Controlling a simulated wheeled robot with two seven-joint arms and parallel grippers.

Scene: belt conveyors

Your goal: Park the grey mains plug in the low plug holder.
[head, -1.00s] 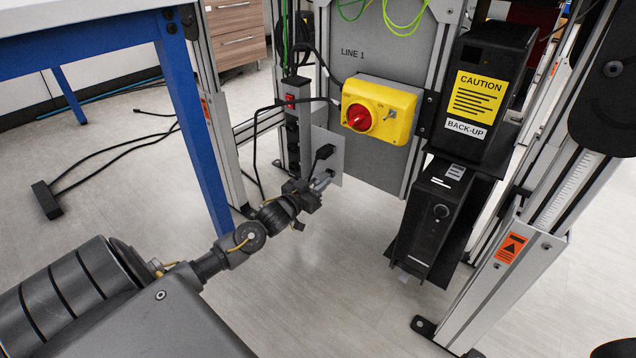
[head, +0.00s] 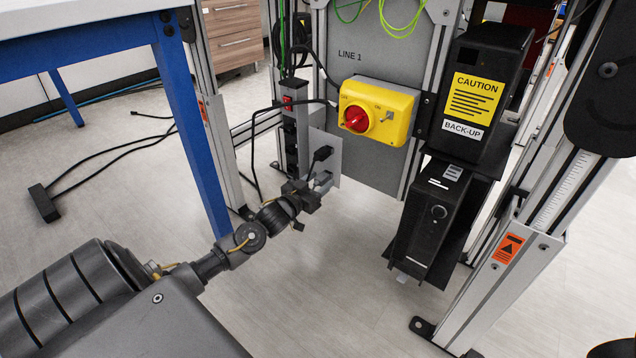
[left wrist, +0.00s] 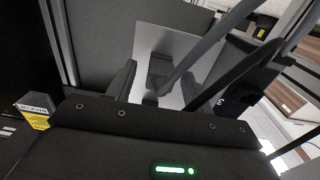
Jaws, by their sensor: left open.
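A grey block that looks like the mains plug (head: 322,180) is at the fingertips of my left gripper (head: 314,190) in the head view. A black block (head: 323,153) stands just above it, in front of a light grey plate (head: 333,160). I cannot tell which of these parts is the low holder. In the left wrist view the two dark fingers (left wrist: 157,85) are spread apart. A dark grey block (left wrist: 159,68) shows between them against the pale plate (left wrist: 195,62). Contact with the fingers cannot be told. My right gripper is not in view.
A power strip (head: 290,128) with a red switch stands left of the plate, with black cables looping down. A yellow switch box (head: 378,110) is above right. Black back-up units (head: 435,222) stand at right, a blue table leg (head: 192,130) at left.

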